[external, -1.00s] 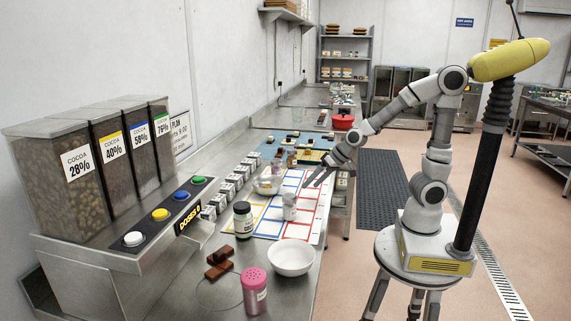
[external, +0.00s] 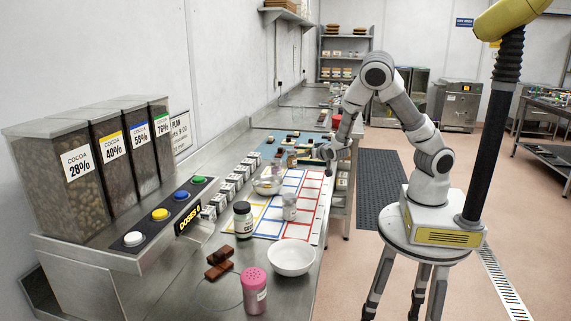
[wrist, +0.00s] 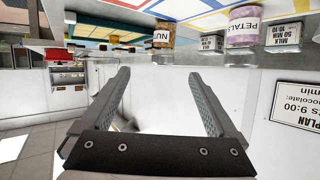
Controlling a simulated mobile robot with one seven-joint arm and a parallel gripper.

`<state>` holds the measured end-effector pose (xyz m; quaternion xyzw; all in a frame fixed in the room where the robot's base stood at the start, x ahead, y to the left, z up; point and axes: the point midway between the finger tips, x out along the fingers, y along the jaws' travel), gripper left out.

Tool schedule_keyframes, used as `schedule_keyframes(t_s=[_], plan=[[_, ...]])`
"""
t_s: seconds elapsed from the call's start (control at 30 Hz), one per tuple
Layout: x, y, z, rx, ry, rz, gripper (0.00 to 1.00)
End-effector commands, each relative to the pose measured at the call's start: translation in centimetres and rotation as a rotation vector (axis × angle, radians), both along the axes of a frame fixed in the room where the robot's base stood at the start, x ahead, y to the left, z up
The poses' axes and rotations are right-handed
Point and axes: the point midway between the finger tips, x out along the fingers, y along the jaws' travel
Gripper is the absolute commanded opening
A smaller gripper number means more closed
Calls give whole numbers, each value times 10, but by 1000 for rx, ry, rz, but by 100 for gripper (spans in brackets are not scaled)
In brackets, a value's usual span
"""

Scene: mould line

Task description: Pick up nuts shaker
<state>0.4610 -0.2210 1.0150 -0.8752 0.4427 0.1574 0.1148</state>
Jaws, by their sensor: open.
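The nuts shaker (wrist: 163,34) shows in the wrist view as a small jar with a tan label reading "NUT", at the top centre and partly cut off by what is in front of it. My gripper (wrist: 158,75) is open and empty, its two fingers apart, with the shaker beyond the gap between the fingertips. In the external view my gripper (external: 325,156) hangs over the right edge of the counter, beside the coloured grid mat. I cannot surely tell the nuts shaker from the other small jars there.
A purple-labelled petals jar (wrist: 243,27) stands right of the nuts shaker in the wrist view, with a milk box (wrist: 285,37) further right. On the counter are a white bowl (external: 291,258), a pink shaker (external: 254,292) and a dark jar (external: 243,220).

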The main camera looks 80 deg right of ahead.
Motion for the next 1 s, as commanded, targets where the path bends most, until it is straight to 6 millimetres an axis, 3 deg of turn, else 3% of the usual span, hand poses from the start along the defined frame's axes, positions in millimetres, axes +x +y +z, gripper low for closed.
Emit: schedule_keyframes(t_s=[0.4, 0.77, 1.0], plan=[[48, -65, -35, 1, 4, -2, 94], [68, -86, -45, 3, 2, 0, 94], [91, -107, -54, 3, 3, 1, 94]])
